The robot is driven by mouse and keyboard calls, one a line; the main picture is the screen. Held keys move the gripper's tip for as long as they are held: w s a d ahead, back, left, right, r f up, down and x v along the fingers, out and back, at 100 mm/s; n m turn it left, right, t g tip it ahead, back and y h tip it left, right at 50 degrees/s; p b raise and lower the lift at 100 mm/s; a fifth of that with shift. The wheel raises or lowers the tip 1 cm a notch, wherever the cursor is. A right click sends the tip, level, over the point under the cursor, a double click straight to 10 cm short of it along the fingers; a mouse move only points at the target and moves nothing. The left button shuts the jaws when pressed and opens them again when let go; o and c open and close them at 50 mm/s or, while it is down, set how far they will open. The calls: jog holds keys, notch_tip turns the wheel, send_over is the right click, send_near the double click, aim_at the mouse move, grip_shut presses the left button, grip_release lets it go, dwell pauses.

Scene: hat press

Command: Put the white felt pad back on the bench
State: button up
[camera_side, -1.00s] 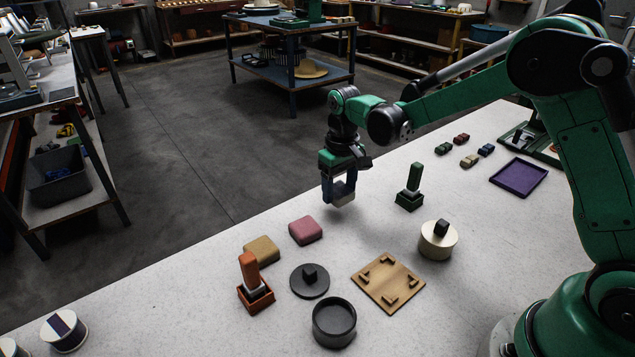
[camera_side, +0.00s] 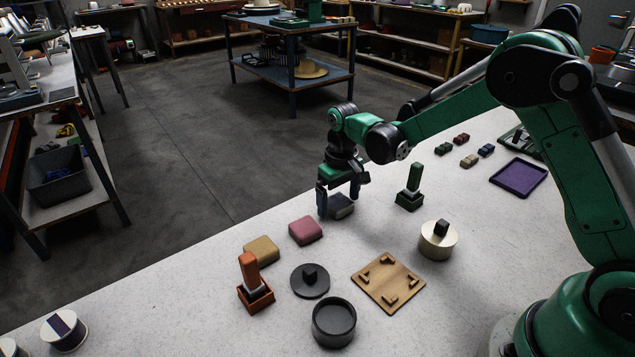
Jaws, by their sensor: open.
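The white felt pad (camera_side: 341,211) lies at bench level on the speckled pale bench (camera_side: 225,320), behind and right of a pink pad. It looks greyish, in the shade of my gripper, and its upper part is partly hidden by the fingers. My gripper (camera_side: 338,204) is low over it, pointing down, with its dark blue fingers apart on either side of the pad. The jaws are open; whether a finger still touches the pad I cannot tell.
A pink pad (camera_side: 305,230) and a tan pad (camera_side: 262,250) lie to the left. A green-handled stamp (camera_side: 411,188) stands to the right. A wooden board (camera_side: 388,284), a black lid (camera_side: 310,281) and a black round tin (camera_side: 334,323) are in front.

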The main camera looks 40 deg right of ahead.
aim_at(339, 202)
notch_tip(339, 202, up, 11)
jog(key=s+a+r+t, duration=0.1)
jog(key=s+r+t, duration=0.1)
jog(key=s+t, duration=0.5)
jog(key=s, duration=0.6)
jog(key=shift+s+a, duration=0.35)
jog(key=shift+a, duration=0.05)
